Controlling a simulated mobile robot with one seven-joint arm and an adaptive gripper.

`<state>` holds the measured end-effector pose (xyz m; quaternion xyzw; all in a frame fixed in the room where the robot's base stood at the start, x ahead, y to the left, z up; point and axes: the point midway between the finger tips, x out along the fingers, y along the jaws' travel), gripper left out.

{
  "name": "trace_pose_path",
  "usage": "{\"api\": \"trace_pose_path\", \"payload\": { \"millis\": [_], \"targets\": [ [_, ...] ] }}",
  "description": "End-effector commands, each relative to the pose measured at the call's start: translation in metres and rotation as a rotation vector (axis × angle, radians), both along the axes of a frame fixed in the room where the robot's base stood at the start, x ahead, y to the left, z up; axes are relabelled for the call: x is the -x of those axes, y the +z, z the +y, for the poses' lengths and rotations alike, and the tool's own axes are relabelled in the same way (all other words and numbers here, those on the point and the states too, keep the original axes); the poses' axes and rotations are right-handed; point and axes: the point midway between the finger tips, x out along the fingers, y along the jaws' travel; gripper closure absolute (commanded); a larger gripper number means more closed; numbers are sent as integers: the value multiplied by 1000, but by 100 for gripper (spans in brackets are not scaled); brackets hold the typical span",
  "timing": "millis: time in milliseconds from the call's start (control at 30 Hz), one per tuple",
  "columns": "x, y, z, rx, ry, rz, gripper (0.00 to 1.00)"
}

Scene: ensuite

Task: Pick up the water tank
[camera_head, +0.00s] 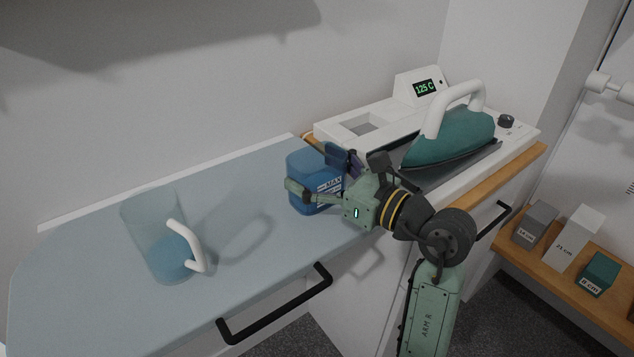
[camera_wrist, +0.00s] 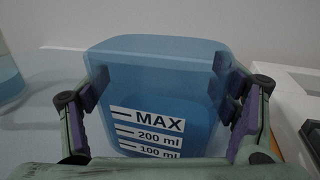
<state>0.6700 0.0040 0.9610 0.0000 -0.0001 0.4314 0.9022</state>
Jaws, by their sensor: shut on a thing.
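The water tank (camera_head: 304,172) is a translucent blue box with a MAX label, on or just above the right part of the blue-grey board; I cannot tell whether it touches. My gripper (camera_head: 318,174) is shut on it, with a finger on either side. In the wrist view the tank (camera_wrist: 160,85) stands upright between the purple finger pads of my gripper (camera_wrist: 165,95). Its scale reads MAX, 200 ml and 100 ml, and blue water shows inside up to about the MAX line. The lower part of the tank is hidden by my gripper.
A clear jug (camera_head: 150,225) with a white handle and some water stands on the board (camera_head: 90,275) at left. The white steam station (camera_head: 350,122) has an empty slot, a 125 C display and a teal iron (camera_head: 450,135). Labelled blocks (camera_head: 575,238) sit on a wooden shelf at right.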

Motion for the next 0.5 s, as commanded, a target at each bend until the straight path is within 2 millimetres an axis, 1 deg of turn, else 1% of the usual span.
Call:
{"api": "trace_pose_path", "payload": {
  "millis": [267,500],
  "targets": [
    [0,1,0,0,0,-1,61],
    [0,10,0,2,0,-2,61]
  ]
}}
